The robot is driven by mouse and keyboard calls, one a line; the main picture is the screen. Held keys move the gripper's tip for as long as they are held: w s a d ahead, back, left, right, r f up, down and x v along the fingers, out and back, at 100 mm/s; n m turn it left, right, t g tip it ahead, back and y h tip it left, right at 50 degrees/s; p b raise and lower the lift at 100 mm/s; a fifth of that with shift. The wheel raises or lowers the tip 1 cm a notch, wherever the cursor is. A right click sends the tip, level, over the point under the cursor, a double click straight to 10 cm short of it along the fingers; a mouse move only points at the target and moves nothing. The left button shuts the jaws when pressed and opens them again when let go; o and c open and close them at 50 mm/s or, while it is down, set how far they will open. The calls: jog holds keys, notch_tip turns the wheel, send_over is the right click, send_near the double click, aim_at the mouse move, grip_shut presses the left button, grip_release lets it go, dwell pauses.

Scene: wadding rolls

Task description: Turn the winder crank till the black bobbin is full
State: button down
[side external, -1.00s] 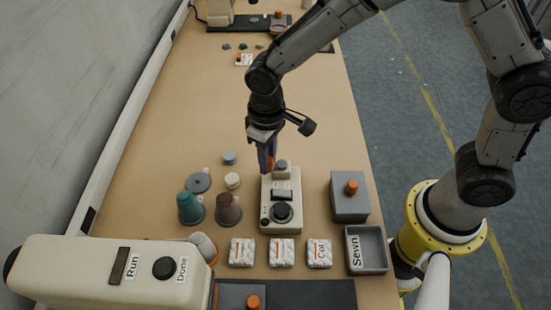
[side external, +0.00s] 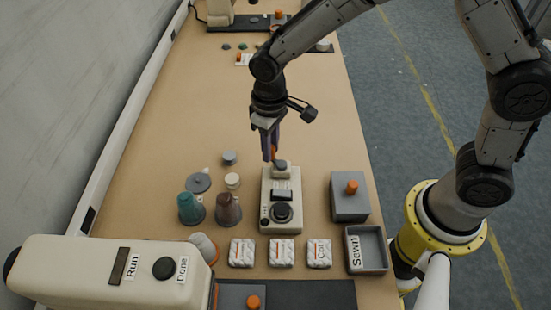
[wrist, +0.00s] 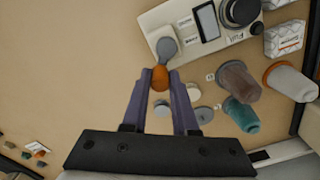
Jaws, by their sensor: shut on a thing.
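The winder (side external: 268,190) is a pale box with a small dark screen (side external: 281,195) and a black round part (side external: 282,212) on top; I cannot tell how much is wound on it. The black round part also shows at the top of the wrist view (wrist: 241,11). A grey crank arm (wrist: 166,49) sits at the winder's far end and carries an orange knob (wrist: 160,79). My gripper (wrist: 160,76) is shut on that orange knob, a fingertip on each side. In the side view, my gripper (side external: 270,150) points down at the winder's far end and partly hides the knob.
Teal (side external: 190,208) and brown (side external: 228,209) thread cones stand left of the winder. White packets (side external: 282,252) lie in front. A grey box with an orange knob (side external: 350,206) and the Sewn tray (side external: 367,268) are at the right.

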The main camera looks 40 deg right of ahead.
jog(key=shift+s+d+f, duration=0.25)
jog(key=shift+d, duration=0.05)
jog(key=shift+s+d, duration=0.35)
jog(key=shift+d, duration=0.5)
jog(key=shift+s+d, duration=0.5)
jog(key=shift+s, duration=0.3)
jog(key=shift+r, duration=0.1)
